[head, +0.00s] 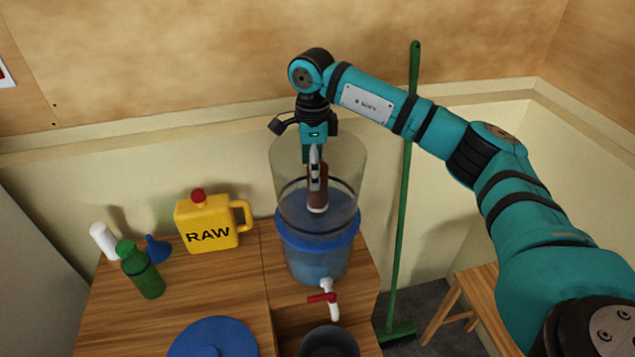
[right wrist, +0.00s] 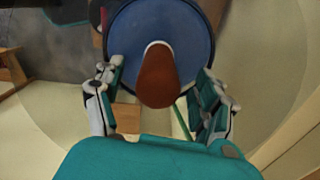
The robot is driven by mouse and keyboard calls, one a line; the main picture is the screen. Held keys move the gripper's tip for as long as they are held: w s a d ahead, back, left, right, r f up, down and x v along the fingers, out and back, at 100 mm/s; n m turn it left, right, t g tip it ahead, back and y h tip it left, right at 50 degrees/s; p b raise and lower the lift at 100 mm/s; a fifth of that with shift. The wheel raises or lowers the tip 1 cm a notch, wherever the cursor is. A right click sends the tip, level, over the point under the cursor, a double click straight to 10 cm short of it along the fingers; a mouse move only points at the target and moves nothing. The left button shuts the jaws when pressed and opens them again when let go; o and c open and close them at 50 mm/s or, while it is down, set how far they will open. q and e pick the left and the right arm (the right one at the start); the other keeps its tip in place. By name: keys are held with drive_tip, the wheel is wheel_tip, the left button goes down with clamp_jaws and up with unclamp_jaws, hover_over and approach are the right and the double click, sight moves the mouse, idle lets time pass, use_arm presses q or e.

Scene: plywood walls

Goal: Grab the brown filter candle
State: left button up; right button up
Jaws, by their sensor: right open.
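The brown filter candle (head: 317,194) stands upright inside the clear upper chamber (head: 345,170) of the water filter, with a pale base on the blue disc (head: 343,213). My right gripper (head: 315,165) reaches down into the chamber from above and is at the candle's top. In the right wrist view the candle (right wrist: 158,76) shows between the two spread fingers of the open gripper (right wrist: 160,95), with a gap on each side. My left gripper is not in view.
A yellow RAW jug (head: 208,224), a green bottle (head: 141,270), a white cylinder (head: 103,240) and a blue funnel (head: 157,249) stand on the wooden table at left. A blue lid (head: 213,338) lies in front.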

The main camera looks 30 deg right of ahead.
drive_tip(key=f+p, duration=0.2)
drive_tip(key=f, duration=0.1)
drive_tip(key=f+p, duration=0.1)
drive_tip(key=shift+s+d+f, duration=0.1)
drive_tip(key=shift+d+f, duration=0.2)
drive_tip(key=shift+f, duration=0.4)
drive_tip(key=c, duration=1.4)
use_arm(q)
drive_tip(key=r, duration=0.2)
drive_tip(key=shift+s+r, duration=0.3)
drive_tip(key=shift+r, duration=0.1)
use_arm(e)
drive_tip(key=shift+c, duration=0.2)
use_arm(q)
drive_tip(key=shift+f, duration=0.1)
use_arm(e)
drive_tip(key=shift+r, duration=0.15)
